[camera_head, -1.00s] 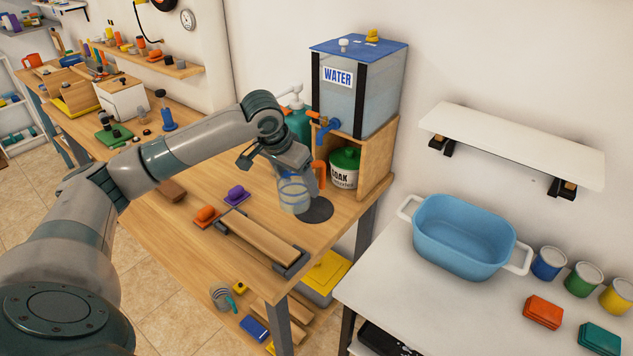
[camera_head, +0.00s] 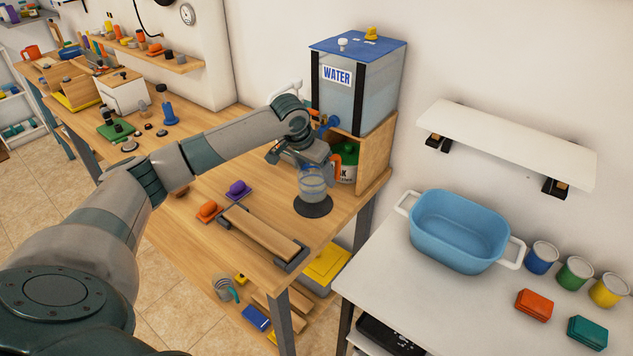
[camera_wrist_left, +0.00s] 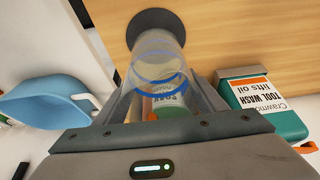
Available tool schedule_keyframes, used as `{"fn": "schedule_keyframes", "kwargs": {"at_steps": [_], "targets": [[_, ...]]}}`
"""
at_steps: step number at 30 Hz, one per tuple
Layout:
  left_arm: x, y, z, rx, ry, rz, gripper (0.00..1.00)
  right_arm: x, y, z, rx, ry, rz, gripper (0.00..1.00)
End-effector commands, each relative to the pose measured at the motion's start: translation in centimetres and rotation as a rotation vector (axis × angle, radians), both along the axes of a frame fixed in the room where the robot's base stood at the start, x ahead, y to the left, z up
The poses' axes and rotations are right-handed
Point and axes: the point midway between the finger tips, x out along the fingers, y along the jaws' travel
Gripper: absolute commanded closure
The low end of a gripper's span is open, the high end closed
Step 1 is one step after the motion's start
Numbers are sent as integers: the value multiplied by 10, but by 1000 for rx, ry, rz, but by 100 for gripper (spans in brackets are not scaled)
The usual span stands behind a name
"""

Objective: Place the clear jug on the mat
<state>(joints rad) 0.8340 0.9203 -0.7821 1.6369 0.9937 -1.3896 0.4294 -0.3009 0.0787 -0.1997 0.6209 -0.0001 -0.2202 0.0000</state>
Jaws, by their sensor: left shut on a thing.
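The clear jug (camera_head: 313,184) has blue bands and an orange handle, partly hidden behind my gripper. It stands about upright over the dark round mat (camera_head: 313,209) on the wooden bench. My left gripper (camera_head: 311,167) is shut on the jug near its upper part. In the left wrist view the jug (camera_wrist_left: 160,68) lies between the fingers, with the mat (camera_wrist_left: 157,20) just beyond its base. I cannot tell whether the jug's base touches the mat or hangs slightly above it. My right gripper is in neither view.
The water tank (camera_head: 357,88) with its blue tap stands on a wooden stand behind the jug. A green-lidded soak tub (camera_head: 348,160) sits inside the stand. A teal tool wash bottle (camera_wrist_left: 262,108) is close to my gripper. A wooden board (camera_head: 262,234) lies in front.

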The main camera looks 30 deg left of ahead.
Motion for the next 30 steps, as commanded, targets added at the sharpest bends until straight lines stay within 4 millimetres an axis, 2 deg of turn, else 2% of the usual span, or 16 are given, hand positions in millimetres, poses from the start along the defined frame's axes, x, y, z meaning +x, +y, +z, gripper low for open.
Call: {"fn": "schedule_keyframes", "kwargs": {"at_steps": [5, 10, 14, 26, 27, 29, 30], "targets": [[0, 0, -8, 0, 1, 0, 58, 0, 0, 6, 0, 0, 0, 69], [-1, 0, -30, 0, 2, 1, 58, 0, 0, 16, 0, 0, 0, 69], [3, -1, -35, 0, 0, 0, 58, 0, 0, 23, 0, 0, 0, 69], [3, 0, -40, 0, 0, 0, 58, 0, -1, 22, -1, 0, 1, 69], [3, 0, -41, 1, 0, 0, 33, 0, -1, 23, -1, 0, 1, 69], [3, 0, -41, 1, 0, -1, 19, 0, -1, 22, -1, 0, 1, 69], [3, 0, -41, 1, 0, -1, 17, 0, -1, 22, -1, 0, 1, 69]]}}
